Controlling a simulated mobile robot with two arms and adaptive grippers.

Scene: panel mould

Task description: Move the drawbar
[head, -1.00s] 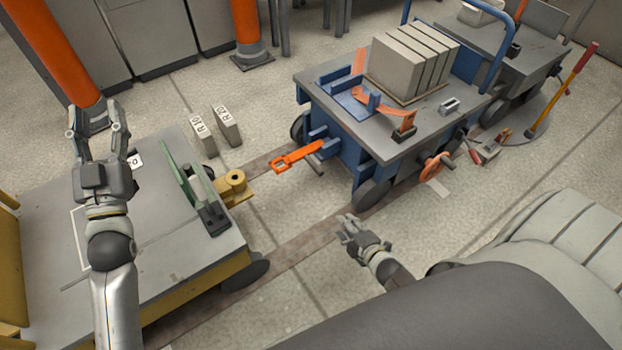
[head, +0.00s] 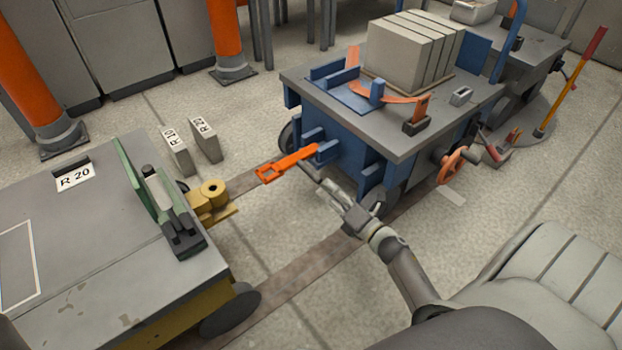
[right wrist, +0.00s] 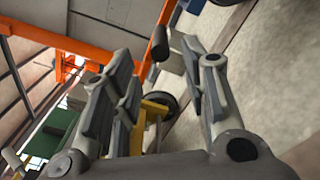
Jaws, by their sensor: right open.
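The orange drawbar (head: 288,163) sticks out to the left from the front of the blue-sided cart (head: 352,150). Its looped free end points at the yellow coupling (head: 212,193) on the grey-topped cart at the left, with a gap between them. My right gripper (head: 329,192) is open, just below and right of the drawbar near the blue cart's front wheel; it looks empty and apart from the bar. In the right wrist view its spread fingers (right wrist: 163,82) have nothing clear between them, and I cannot make out the drawbar there. My left gripper is out of view.
Grey blocks (head: 418,50) are stacked on the blue cart. An orange handwheel (head: 452,165) is on its near side. Two labelled blocks, one marked R 10 (head: 177,152), stand on the floor behind the gap. The grey-topped cart (head: 90,260) fills the lower left.

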